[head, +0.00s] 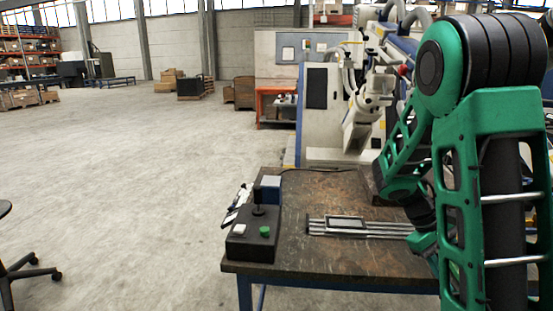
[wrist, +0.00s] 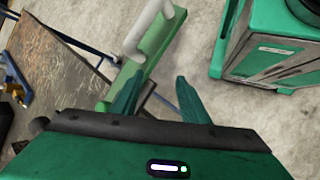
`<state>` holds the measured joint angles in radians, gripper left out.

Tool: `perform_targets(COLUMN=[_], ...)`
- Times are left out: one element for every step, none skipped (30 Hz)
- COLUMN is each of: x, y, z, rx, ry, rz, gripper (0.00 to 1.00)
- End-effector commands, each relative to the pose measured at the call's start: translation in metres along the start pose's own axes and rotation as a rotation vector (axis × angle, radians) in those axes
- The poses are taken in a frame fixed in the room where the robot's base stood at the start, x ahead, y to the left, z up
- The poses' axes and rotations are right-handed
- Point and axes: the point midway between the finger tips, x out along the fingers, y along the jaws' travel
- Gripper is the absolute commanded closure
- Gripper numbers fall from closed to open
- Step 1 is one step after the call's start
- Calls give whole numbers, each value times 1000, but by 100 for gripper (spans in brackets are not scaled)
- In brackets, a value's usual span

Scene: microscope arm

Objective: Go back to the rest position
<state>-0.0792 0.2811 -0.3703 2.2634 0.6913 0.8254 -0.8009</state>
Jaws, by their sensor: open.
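My gripper (wrist: 158,92) shows at the bottom of the wrist view, its two dark green fingers spread apart with nothing between them. Past the fingertips lie a light green bar (wrist: 152,60) with a pale grey cylinder on it and the concrete floor. In the head view my green and black arm fills the right side, bent over the right part of the table. The gripper itself is hidden there behind the arm links.
The worn table (head: 330,262) carries a black control box (head: 252,238) with a joystick and green button, and metal rails with a small frame (head: 346,222). A large white machine (head: 325,110) stands behind. A chair (head: 25,268) is at left. The floor (head: 130,170) is open.

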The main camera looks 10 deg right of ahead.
Motion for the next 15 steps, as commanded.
perform_targets(x=[-4,-5,-8,-10,-12,-15,-17,-19,-22,-24,-27,-30,-32,-35,-38], y=[-4,-7,-12,-15,-18,-23,-27,-30,-35,-39,-43,-48,-52,-57,-62], z=[10,14,21,26,31,37,42,47,54,59,64,70,75,80,87], rx=[39,62,91,114,136,166,186,208,235,256,276,302,323,341,366], ry=[30,46,67,81,95,114,128,140,159,170,182,198,209,221,235], rz=[-38,-61,-90,-113,-134,-162,-185,-205,-232,-253,-273,-300,-319,-338,-363], gripper=[59,59,59,59,59,59,59,59,59,59,59,59,59,59,59])
